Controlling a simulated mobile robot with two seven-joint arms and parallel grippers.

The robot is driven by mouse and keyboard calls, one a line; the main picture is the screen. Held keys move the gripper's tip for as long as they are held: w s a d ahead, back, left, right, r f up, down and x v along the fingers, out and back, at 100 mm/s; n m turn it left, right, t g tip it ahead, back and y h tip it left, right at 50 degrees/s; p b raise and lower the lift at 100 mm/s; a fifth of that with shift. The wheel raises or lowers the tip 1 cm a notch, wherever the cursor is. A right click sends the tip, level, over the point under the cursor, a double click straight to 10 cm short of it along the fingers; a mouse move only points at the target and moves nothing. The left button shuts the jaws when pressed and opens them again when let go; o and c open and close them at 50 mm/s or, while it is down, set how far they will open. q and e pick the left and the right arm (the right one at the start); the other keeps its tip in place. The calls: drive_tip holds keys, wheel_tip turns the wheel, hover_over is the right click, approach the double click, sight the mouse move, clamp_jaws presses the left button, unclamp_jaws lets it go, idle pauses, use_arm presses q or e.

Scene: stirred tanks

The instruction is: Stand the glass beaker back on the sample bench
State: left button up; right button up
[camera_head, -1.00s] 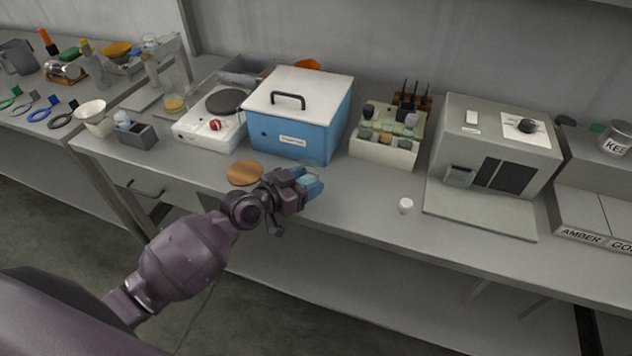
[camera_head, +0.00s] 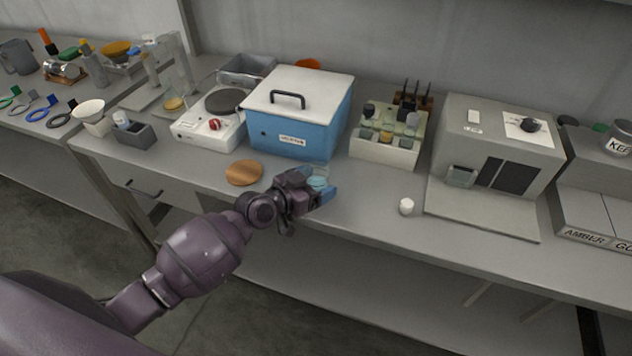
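The glass beaker (camera_head: 318,181) is small and clear, with pale teal contents. It is near the front of the grey sample bench (camera_head: 365,200), in front of the blue box. My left gripper (camera_head: 320,187) reaches in from the left with its blue fingertips on either side of the beaker, shut on it. The fingers hide part of the beaker. I cannot tell whether its base touches the bench. My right gripper is not in view.
A round wooden disc (camera_head: 244,172) lies left of the gripper. A small white cap (camera_head: 406,206) stands to the right. Behind are the blue lidded box (camera_head: 290,137), a hotplate (camera_head: 200,130) and a vial rack (camera_head: 385,150). A grey instrument (camera_head: 500,140) stands farther right.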

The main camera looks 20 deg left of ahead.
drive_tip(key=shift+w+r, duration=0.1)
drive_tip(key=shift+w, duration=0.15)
use_arm(q)
drive_tip(key=shift+r, duration=0.1)
drive_tip(key=shift+s+a+r, duration=0.1)
drive_tip(key=shift+s, duration=0.05)
drive_tip(key=v, duration=1.1)
drive_tip(key=s+a+f+n+g+y, duration=0.1)
drive_tip(key=s+a+f+n+y, duration=0.1)
drive_tip(key=s+f+y, duration=0.2)
drive_tip(key=s+a+f+n+g+y, duration=0.1)
drive_tip(key=s+a+f+n+y, duration=0.1)
drive_tip(key=s+f, duration=0.8)
drive_tip(key=s+n+y, duration=0.1)
drive_tip(key=s+y, duration=0.1)
drive_tip(key=s, duration=0.1)
drive_tip(key=shift+s+a+f+y, duration=0.2)
drive_tip(key=shift+s+a+y, duration=0.1)
drive_tip(key=shift+s+a, duration=0.1)
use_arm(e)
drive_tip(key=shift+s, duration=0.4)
use_arm(q)
drive_tip(key=shift+d, duration=0.1)
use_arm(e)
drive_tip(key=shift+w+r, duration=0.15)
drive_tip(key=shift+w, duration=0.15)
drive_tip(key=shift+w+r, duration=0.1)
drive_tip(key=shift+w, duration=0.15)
